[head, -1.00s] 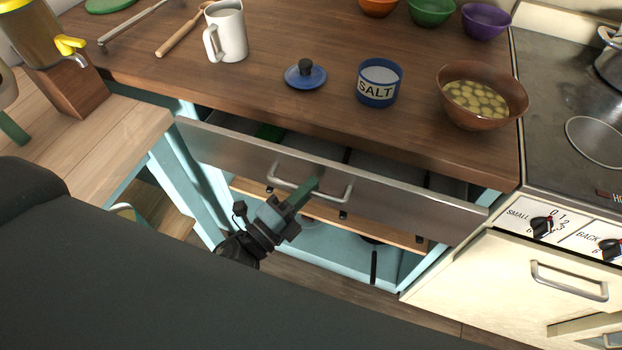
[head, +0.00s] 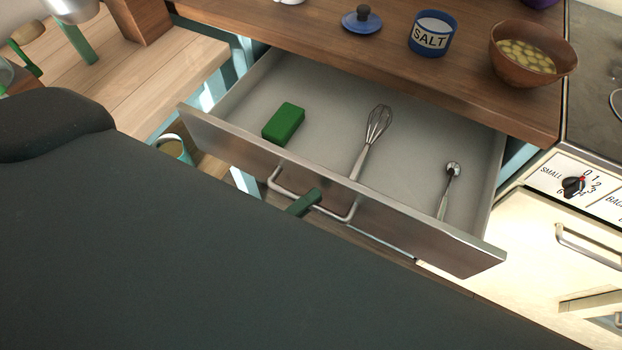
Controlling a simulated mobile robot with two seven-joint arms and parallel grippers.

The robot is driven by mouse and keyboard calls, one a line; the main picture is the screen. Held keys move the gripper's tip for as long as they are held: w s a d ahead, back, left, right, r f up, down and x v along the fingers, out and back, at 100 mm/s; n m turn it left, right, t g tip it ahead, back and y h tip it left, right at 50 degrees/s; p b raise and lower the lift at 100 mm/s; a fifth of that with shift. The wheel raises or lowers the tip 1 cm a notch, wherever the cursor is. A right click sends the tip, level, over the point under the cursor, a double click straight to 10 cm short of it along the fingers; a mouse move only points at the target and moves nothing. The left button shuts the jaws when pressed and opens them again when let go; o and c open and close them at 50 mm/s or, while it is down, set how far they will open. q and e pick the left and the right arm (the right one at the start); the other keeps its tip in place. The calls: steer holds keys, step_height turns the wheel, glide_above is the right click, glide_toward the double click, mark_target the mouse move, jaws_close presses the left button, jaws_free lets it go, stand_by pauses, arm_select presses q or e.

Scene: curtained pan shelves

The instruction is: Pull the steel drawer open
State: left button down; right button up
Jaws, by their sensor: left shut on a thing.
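The steel drawer (head: 405,219) stands well out from under the wooden counter, and its inside shows. Its bar handle (head: 347,214) is on the front face. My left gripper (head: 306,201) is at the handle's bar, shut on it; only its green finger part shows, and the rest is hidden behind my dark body. In the drawer lie a green block (head: 284,122), a whisk (head: 372,142) and a small metal utensil (head: 448,188). My right gripper is not in view.
On the counter (head: 330,40) stand a blue salt pot (head: 432,33), its blue lid (head: 362,19) and a brown bowl (head: 527,52) of yellowish pieces. The cream stove (head: 560,215) is close to the drawer's right. A mug-like container (head: 174,149) is at lower left.

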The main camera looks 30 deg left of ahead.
arm_select(q)
steer(key=shift+s, duration=0.1)
stand_by(0.3)
steer(key=c, duration=1.4)
jaws_free()
steer(key=shift+c, duration=0.2)
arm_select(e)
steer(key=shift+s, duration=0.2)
